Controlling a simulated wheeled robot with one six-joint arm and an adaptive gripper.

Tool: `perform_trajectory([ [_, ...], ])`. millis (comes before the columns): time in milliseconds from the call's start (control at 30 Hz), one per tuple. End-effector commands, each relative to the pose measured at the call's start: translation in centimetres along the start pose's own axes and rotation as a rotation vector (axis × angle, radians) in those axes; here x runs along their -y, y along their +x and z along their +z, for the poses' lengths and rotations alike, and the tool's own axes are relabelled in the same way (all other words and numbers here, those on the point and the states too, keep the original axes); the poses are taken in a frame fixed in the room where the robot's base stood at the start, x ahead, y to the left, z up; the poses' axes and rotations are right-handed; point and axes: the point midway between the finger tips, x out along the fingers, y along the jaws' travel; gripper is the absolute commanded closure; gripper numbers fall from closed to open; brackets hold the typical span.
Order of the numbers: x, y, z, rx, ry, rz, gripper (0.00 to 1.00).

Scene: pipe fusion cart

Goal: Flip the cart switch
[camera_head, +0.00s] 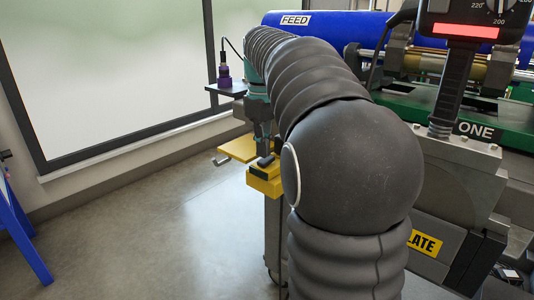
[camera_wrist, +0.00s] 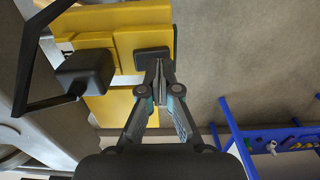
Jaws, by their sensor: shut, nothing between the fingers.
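The yellow switch housing (camera_head: 266,185) is on the near left side of the cart. It also shows in the wrist view (camera_wrist: 148,18), with a dark rectangular piece on it that looks like the switch (camera_wrist: 151,54). My gripper (camera_wrist: 160,70) is shut and empty, and its fingertips are at the lower edge of that dark piece. I cannot tell whether they touch it. In the head view my gripper (camera_head: 264,150) points down at the housing, and my arm hides much of the cart there. The switch's position cannot be made out.
A dark block (camera_wrist: 86,73) on a black bracket stands left of the fingers. A blue FEED pipe (camera_head: 340,28) and a heater plate handle (camera_head: 452,85) are on the cart. A blue frame (camera_wrist: 240,130) stands on the floor. Open floor (camera_head: 170,235) lies left of the cart.

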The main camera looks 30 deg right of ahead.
Motion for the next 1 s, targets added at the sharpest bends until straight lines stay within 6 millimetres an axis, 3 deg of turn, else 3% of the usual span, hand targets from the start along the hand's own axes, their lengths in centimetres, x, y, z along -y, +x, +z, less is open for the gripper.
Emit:
perform_trajectory([
  [467, 0.0, -3.6, 0.0, 0.000, 0.000, 0.000, 1.00],
  [1000, 0.0, -5.6, 0.0, 0.000, 0.000, 0.000, 1.00],
])
